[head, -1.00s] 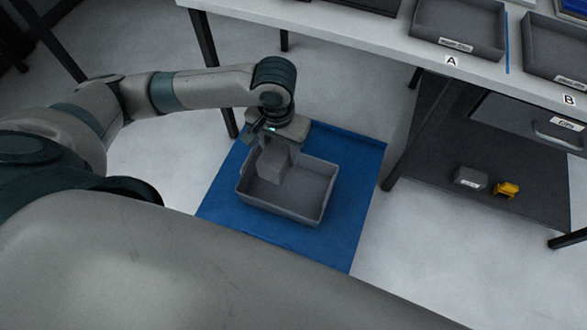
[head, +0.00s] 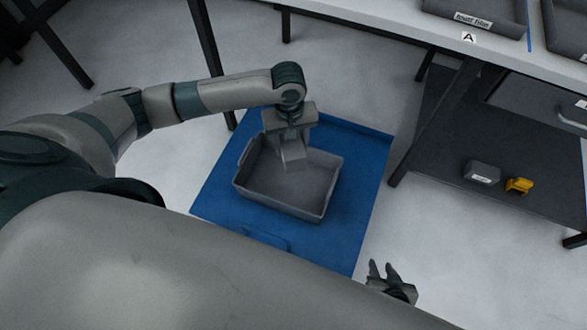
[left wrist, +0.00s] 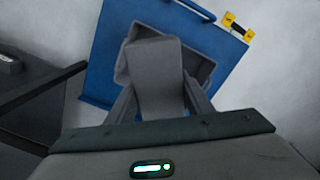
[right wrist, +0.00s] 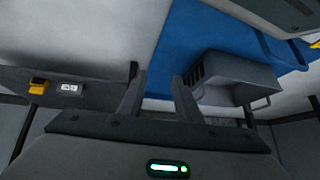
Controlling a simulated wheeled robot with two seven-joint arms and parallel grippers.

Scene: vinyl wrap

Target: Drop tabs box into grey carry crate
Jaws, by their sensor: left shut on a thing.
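My left gripper (head: 293,140) is shut on a plain grey box, taken to be the tabs box (left wrist: 157,75), and points down over the grey carry crate (head: 325,196). The box hangs at the crate's back part; I cannot tell if it touches the crate floor. The crate is open-topped and also shows in the left wrist view (left wrist: 205,65), partly hidden behind the box. The right wrist view shows the crate's outside (right wrist: 235,75). My right gripper (head: 385,275) is low and right of the crate, its fingers apart and empty (right wrist: 157,98).
The crate stands on a blue flat base (head: 355,170) on the pale floor. A workbench (head: 370,25) with grey trays (head: 480,8) runs along the back. Its dark lower shelf (head: 430,150) holds a labelled grey box (head: 482,173) and a yellow item (head: 519,186).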

